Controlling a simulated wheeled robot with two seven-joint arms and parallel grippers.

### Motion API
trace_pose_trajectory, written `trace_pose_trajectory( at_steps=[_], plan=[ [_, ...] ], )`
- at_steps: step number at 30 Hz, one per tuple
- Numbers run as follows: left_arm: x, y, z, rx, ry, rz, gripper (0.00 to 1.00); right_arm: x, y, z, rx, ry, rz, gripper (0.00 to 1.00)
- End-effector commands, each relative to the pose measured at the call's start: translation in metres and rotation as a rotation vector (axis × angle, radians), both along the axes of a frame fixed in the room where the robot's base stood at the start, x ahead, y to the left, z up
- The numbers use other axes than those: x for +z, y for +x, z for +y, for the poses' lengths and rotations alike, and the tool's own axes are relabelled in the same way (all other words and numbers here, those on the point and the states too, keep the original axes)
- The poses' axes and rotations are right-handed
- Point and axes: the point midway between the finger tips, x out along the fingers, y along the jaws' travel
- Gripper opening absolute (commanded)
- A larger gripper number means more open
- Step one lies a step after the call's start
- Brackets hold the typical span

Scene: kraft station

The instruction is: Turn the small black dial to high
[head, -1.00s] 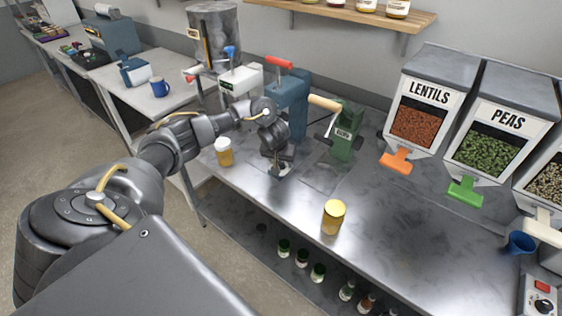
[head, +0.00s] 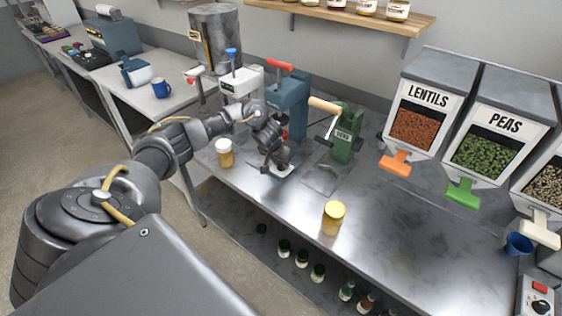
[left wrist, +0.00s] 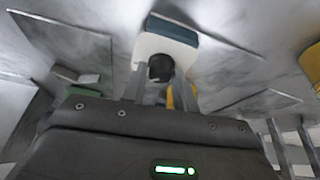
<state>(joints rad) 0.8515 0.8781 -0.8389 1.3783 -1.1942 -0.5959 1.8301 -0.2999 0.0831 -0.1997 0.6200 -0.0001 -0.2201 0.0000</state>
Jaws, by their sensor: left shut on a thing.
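The small black dial (left wrist: 161,68) shows in the left wrist view, on the white face of a small white and teal unit (left wrist: 172,30). My left gripper (left wrist: 158,77) has one finger on each side of the dial and is shut on it. The hand hides the dial there. Its setting cannot be read. My right gripper is not in view.
A white-lidded jar (head: 224,153) stands left of the hand and a yellow-lidded jar (head: 333,217) to its right. Another black dial (head: 540,307) is on a box at lower right.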

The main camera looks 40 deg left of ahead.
Motion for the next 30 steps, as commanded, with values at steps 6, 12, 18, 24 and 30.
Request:
trace_pose_trajectory(
  at_steps=[6, 12, 18, 24, 30],
  plan=[
    [0.0001, -0.0003, 0.0019, -0.129, -0.001, 0.001, 0.06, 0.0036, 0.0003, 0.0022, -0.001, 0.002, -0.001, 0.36],
    [0.0001, -0.0001, 0.0021, -0.212, 0.0, 0.0, 0.06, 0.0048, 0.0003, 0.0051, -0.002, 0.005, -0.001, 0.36],
    [-0.0004, -0.0001, 0.0021, -0.248, 0.0, 0.001, 0.06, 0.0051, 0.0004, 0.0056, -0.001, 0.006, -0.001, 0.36],
    [-0.0005, -0.0001, 0.0019, -0.254, 0.0, 0.001, 0.06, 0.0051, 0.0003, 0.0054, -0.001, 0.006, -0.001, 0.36],
    [-0.0005, -0.0001, 0.0018, -0.254, 0.0, 0.001, 0.3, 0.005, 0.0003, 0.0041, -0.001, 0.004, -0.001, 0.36]
  ],
)
